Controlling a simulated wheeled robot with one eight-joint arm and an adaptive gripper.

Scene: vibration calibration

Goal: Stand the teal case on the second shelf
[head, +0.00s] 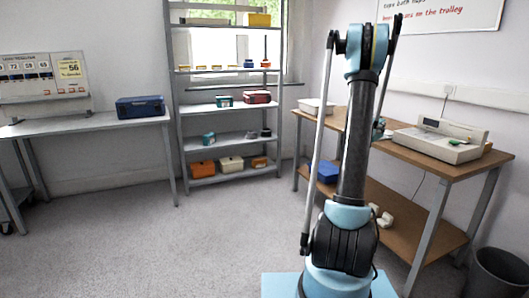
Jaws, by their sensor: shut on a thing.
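My gripper (379,123) is at the lower end of my dark forearm, over the wooden bench at right and mostly hidden behind my upper arm. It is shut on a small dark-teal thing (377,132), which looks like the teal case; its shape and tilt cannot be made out. The grey shelf rack (183,125) stands at the back, well left of my gripper. Its second shelf from the bottom (230,145) holds a small teal item (208,138) at left and dark items (258,134) at right, with bare room between.
The shelf above holds a teal-green box (224,101) and a dark red case (256,97). A blue case (140,107) sits on the left table. The bench (408,143) bears a pale instrument (437,141). A bin (498,275) stands at right. The floor before the rack is clear.

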